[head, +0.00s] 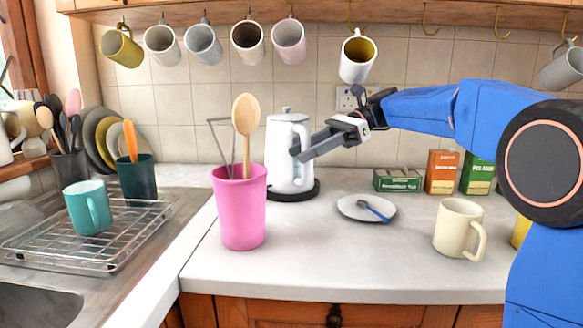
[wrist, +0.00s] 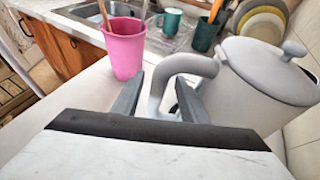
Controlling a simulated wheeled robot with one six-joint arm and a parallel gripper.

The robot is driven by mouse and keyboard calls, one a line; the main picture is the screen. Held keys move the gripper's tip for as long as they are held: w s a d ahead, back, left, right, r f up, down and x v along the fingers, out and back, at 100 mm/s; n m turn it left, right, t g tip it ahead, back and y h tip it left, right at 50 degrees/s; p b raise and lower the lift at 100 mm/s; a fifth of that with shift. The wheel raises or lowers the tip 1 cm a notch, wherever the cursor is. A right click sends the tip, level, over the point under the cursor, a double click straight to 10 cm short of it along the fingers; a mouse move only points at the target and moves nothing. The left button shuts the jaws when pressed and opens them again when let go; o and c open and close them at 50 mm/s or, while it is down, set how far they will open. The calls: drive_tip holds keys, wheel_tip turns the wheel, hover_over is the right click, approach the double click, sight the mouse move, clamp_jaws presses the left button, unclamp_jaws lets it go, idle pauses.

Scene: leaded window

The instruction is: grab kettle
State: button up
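The white kettle (head: 282,146) stands upright on its black round base (head: 300,191) on the counter by the tiled wall. In the wrist view the kettle (wrist: 265,82) shows its lid and its handle (wrist: 188,66). My gripper (head: 304,150) reaches in from the right at the height of the handle. In the wrist view my gripper (wrist: 160,95) has its two fingers apart, with the handle's vertical part between them. A gap shows beside the handle, so the fingers do not look closed on it.
A pink utensil pot (head: 240,208) stands in front of the kettle, to the left. A plate with a blue spoon (head: 352,211), a cream mug (head: 458,228) and boxes (head: 440,172) are to the right. Mugs (head: 357,60) hang above. A dish rack (head: 110,240) is at left.

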drive_tip(key=shift+x, duration=1.95)
drive_tip(key=shift+s, duration=0.1)
clamp_jaws()
drive_tip(key=shift+r, duration=0.15)
